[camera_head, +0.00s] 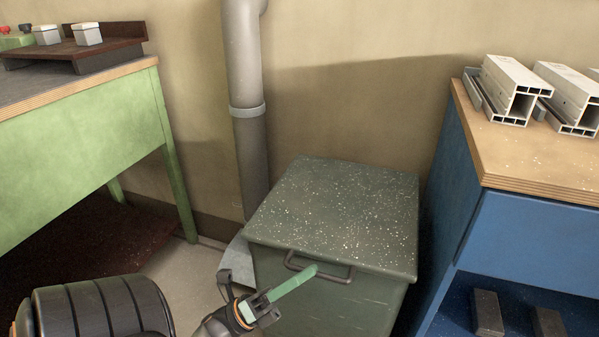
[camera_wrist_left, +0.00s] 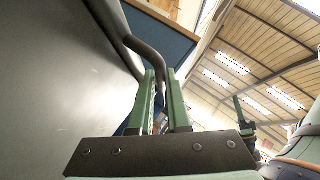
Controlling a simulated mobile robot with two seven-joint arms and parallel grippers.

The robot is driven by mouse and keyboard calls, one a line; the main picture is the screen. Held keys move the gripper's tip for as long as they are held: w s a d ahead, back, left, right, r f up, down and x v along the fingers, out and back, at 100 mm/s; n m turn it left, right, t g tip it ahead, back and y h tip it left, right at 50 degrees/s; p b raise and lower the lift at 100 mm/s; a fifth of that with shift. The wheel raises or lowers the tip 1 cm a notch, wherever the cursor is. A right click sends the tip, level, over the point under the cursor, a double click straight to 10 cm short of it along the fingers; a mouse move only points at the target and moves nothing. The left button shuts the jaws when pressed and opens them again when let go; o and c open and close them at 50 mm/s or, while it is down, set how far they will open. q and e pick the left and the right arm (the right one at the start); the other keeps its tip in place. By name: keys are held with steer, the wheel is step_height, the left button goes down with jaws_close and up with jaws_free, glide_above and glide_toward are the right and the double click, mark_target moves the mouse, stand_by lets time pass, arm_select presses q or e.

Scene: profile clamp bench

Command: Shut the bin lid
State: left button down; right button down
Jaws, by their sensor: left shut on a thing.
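The grey-green bin (camera_head: 330,312) stands against the wall with its speckled lid (camera_head: 340,205) lying over the top. From here I cannot tell whether a thin gap is left under the lid. A dark bar handle (camera_head: 335,279) is on the lid's front edge. My left gripper (camera_head: 308,272) is at the handle, shut on it. In the left wrist view the handle bar (camera_wrist_left: 130,48) runs down to the tips of the two green fingers (camera_wrist_left: 160,90). Part of what seems to be my right gripper (camera_wrist_left: 240,112) shows there; its jaws are unclear.
A green bench (camera_head: 85,155) stands left and a blue cabinet (camera_head: 535,240) with a wooden top and metal profiles (camera_head: 515,88) stands close right of the bin. A grey pipe (camera_head: 245,90) runs down the wall behind. Some floor (camera_head: 185,275) is free left of the bin.

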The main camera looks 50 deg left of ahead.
arm_select(q)
steer(key=shift+w+a+f+n+y, duration=0.1)
steer(key=shift+f+n+y, duration=0.4)
steer(key=shift+f, duration=0.4)
steer(key=c, duration=1.2)
jaws_free()
steer(key=shift+w, duration=0.1)
steer(key=shift+o, duration=0.2)
steer(key=shift+a, duration=0.1)
steer(key=v, duration=1.2)
steer(key=shift+s, duration=0.25)
steer(key=shift+r, duration=0.1)
